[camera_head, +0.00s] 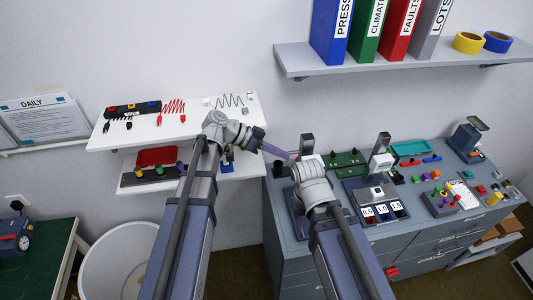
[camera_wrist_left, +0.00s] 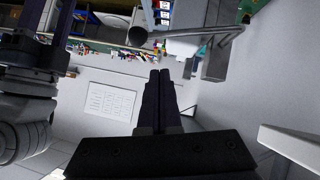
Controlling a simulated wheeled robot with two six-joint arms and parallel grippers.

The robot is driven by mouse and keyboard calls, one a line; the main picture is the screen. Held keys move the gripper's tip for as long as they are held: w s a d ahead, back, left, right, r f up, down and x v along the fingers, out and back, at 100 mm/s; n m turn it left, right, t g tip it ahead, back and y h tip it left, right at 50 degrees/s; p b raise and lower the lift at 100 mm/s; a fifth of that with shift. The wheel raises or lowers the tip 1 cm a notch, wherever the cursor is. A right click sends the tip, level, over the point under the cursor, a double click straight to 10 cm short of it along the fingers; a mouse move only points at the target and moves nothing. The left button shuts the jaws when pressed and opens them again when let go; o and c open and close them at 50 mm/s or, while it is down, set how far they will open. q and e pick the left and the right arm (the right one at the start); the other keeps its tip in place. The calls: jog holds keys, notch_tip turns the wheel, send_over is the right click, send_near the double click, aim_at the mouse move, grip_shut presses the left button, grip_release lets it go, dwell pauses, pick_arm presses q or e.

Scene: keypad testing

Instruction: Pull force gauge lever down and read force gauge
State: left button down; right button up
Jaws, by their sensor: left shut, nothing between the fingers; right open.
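My left gripper (camera_head: 286,156) is shut and empty, left of a grey column (camera_head: 307,143) on the bench. Its closed dark fingers (camera_wrist_left: 160,78) fill the middle of the left wrist view. In that view a grey rod with a dark round knob (camera_wrist_left: 137,36), seemingly the lever, lies beyond the fingertips and apart from them. My right gripper (camera_head: 305,172) is open, low by the same stand; its wrist hides most of it and the stand's lower part. A second stand (camera_head: 383,143) carries a white gauge (camera_head: 381,162); its reading is too small to make out.
A green board (camera_head: 345,159), a teal tray (camera_head: 409,148) and small coloured parts lie around. White shelves (camera_head: 220,121) are left of the bench. Binders (camera_head: 366,30) stand on a high shelf.

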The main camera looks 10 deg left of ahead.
pick_arm(q)
jog(key=shift+s+d+f+b, duration=0.1)
jog(key=shift+d+f+b, duration=0.2)
jog(key=shift+f+b, duration=0.35)
jog(key=shift+s+d+f+b, duration=0.15)
jog(key=shift+d+f+b, duration=0.15)
jog(key=shift+f+b, duration=0.35)
jog(key=shift+s+d+f+b, duration=0.1)
jog(key=shift+d+f+b, duration=0.25)
jog(key=shift+f, duration=0.45)
jog(key=shift+f, duration=0.1)
notch_tip(320, 180, down, 8)
jog(key=s+m+t+b, duration=0.1)
jog(key=b, duration=0.6)
jog(key=shift+s+d+m+t+y+b, duration=0.2)
jog(key=shift+s+m+t+y+b, duration=0.1)
jog(key=shift+m+t+y+b, duration=0.1)
